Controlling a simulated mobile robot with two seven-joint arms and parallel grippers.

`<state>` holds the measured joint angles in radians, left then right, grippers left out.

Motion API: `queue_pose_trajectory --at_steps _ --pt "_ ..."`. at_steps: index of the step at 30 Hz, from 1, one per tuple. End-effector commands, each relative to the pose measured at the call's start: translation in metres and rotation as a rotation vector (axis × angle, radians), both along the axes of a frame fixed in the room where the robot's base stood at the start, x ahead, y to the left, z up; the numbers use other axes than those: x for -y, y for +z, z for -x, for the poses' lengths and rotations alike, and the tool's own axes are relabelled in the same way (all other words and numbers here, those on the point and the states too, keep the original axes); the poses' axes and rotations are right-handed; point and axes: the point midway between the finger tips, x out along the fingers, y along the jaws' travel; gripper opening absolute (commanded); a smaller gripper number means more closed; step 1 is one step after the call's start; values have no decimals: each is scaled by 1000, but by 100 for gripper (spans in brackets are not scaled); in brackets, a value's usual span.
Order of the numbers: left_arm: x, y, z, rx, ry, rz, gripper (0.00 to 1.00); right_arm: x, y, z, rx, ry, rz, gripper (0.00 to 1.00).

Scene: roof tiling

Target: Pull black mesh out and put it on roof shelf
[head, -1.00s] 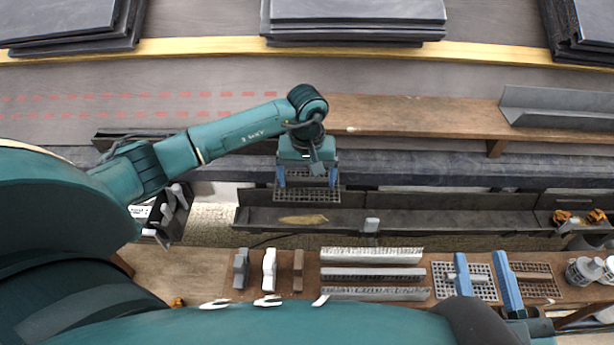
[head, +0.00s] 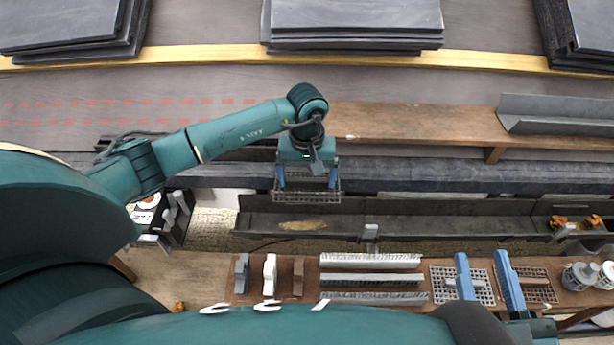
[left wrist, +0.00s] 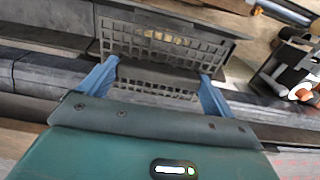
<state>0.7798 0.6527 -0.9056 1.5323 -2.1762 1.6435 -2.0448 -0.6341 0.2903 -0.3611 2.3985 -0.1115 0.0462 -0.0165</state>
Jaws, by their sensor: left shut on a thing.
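My left gripper (head: 306,184) is shut on the black mesh (head: 307,196), a dark grid panel, by its near edge. The mesh hangs over the gap between the roof edge and the dark trough. In the left wrist view the mesh (left wrist: 150,38) spans between my two blue fingers, its grid running beyond them. The brown roof shelf (head: 415,122) lies above and to the right of the gripper, and part of it is behind my arm. My right gripper (head: 481,256) has its blue fingers wide apart above the workbench, with nothing visibly held.
A grey metal angle (head: 560,114) occupies the shelf's right end. A dark trough (head: 430,217) runs below the roof edge. The workbench (head: 205,275) carries blocks, metal strips (head: 370,261), grids and cups (head: 580,275). Slate stacks (head: 355,20) stand farther up. The shelf's middle looks clear.

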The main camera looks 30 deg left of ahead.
Motion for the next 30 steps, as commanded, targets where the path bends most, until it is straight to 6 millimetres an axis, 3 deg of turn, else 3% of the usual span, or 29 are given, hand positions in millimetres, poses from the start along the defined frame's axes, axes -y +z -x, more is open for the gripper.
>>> queue_pose_trajectory --at_steps 30 --pt "0 43 -1 2 0 -1 67 0 28 0 -1 0 0 36"
